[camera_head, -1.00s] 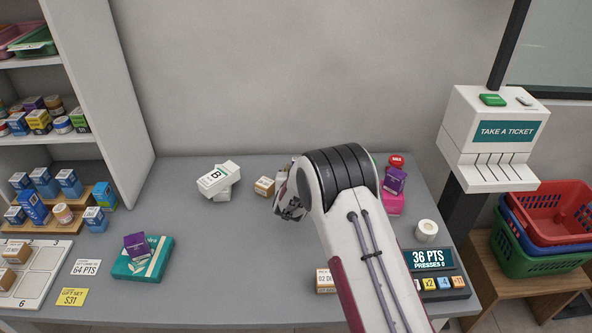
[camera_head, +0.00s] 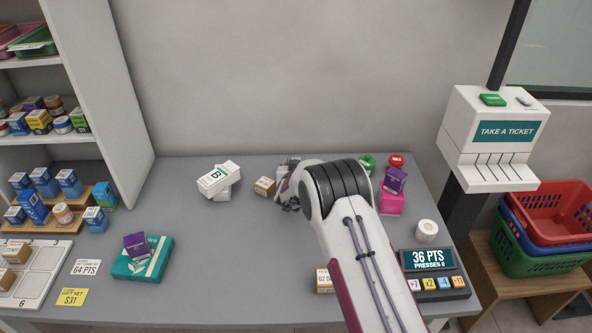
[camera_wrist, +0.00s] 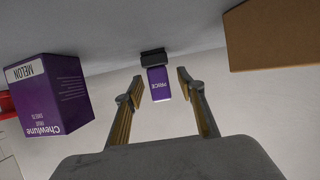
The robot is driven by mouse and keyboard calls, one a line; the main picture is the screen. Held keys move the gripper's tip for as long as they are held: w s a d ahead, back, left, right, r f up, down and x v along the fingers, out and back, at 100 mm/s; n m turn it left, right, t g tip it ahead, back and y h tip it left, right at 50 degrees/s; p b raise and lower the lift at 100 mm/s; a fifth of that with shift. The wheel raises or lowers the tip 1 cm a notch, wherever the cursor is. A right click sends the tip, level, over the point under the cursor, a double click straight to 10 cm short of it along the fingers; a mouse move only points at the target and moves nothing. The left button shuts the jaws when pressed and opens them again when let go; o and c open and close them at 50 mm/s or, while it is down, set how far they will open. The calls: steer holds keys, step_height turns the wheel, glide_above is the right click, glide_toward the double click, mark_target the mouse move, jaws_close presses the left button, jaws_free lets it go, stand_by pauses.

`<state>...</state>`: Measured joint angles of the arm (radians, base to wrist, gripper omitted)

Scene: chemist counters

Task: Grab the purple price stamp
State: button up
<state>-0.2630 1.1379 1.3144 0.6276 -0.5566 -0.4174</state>
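The purple price stamp (camera_wrist: 160,88) shows in the wrist view, lettered PRICE, with a black base against the grey counter. That view is upside down, so the stamp appears to hang from the counter. My gripper (camera_wrist: 160,76) is open, with one finger on each side of the stamp's line. The stamp looks a little beyond or level with the fingertips, with gaps on both sides. In the head view my gripper (camera_head: 288,195) is low over the back of the counter, partly hidden by my wrist. I cannot make out the stamp there.
A purple Chewlune melon box (camera_wrist: 48,97) is left in the wrist view, and a brown box (camera_wrist: 275,35) is right. In the head view, red (camera_head: 396,161) and green (camera_head: 367,162) items stand right of my wrist. A pink box (camera_head: 391,204) is nearby. The counter's middle is clear.

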steer(key=shift+c, duration=0.4)
jaws_close()
steer(key=shift+r, duration=0.15)
steer(key=shift+r, duration=4.9)
